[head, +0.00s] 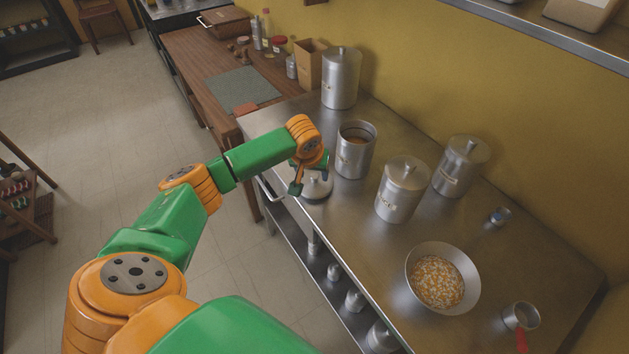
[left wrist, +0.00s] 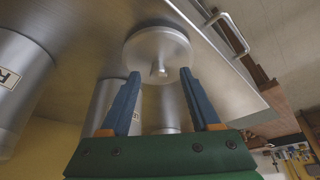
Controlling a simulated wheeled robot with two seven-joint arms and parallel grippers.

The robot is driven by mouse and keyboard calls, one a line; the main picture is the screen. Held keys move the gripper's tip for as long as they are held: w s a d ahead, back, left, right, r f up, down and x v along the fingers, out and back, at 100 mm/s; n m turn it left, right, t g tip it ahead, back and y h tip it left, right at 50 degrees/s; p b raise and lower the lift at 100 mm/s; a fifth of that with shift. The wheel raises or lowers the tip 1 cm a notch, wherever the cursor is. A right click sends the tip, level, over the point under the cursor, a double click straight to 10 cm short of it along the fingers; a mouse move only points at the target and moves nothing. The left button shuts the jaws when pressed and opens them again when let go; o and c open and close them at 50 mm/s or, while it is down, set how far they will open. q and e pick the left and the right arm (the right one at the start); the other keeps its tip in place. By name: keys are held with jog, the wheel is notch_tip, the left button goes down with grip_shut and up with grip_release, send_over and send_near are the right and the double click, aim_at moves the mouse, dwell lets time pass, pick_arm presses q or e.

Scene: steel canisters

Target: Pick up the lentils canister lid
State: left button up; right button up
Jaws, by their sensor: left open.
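A round steel lid (head: 318,190) with a knob lies on the steel counter, in front of an uncovered canister (head: 355,160). That canister's label is too small to read, so I cannot confirm it is the lentils one. My left gripper (head: 309,178) is over the lid and partly hides it. In the left wrist view the lid (left wrist: 150,44) shows with its knob between and just beyond the fingertips of my left gripper (left wrist: 160,74). The fingers are apart and hold nothing. My right gripper is not in view.
Lidded canisters (head: 402,190) (head: 461,167) (head: 341,78) stand nearby on the counter (head: 375,245). A bowl of orange and white pieces (head: 440,280) and a red-handled metal cup (head: 521,317) are toward the near right. A rail runs along the counter's front edge.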

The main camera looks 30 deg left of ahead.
pick_arm(q)
jog(key=shift+w+f, duration=0.5)
jog(key=shift+f, duration=0.15)
jog(key=shift+s+r, duration=0.15)
jog(key=c, duration=0.6)
grip_shut()
